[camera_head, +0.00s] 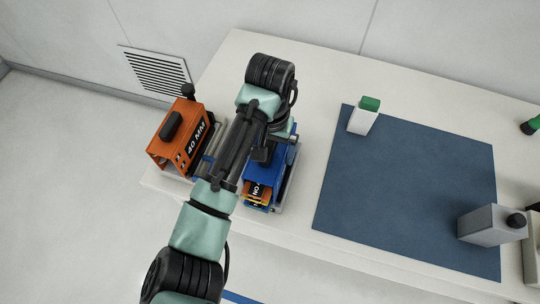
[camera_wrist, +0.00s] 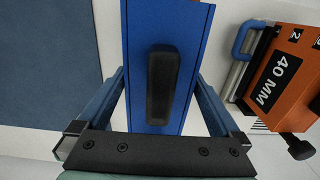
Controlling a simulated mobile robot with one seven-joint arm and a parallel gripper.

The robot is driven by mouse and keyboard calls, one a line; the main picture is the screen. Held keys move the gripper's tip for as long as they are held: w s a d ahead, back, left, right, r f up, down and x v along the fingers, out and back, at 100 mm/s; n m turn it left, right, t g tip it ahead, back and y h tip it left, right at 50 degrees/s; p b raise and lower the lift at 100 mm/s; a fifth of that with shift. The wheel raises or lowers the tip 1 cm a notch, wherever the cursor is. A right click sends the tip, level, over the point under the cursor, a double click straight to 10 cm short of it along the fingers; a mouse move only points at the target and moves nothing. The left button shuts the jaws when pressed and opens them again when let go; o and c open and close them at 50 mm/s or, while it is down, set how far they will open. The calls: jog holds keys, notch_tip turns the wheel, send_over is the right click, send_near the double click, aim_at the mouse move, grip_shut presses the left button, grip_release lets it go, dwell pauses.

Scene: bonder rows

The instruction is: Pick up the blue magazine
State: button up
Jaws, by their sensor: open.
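The blue magazine (camera_head: 285,162) stands near the left end of the white table, partly hidden under my arm in the head view. In the wrist view the blue magazine (camera_wrist: 190,30) runs from the top edge down between my fingers, with a black handle (camera_wrist: 162,85) on its top face. My gripper (camera_wrist: 161,80) is open, with one finger on each side of the magazine and a gap visible at each side. Nothing is held. How high the fingers are relative to the handle is hard to tell.
An orange magazine (camera_head: 178,137) marked 40 MM stands close on the left; it also shows in the wrist view (camera_wrist: 285,72). A blue mat (camera_head: 410,190) lies to the right, with a white green-capped bottle (camera_head: 362,120) and a grey canister (camera_head: 490,226). The mat's middle is clear.

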jog(key=shift+f, duration=0.85)
jog(key=shift+r, duration=0.15)
jog(key=c, duration=1.6)
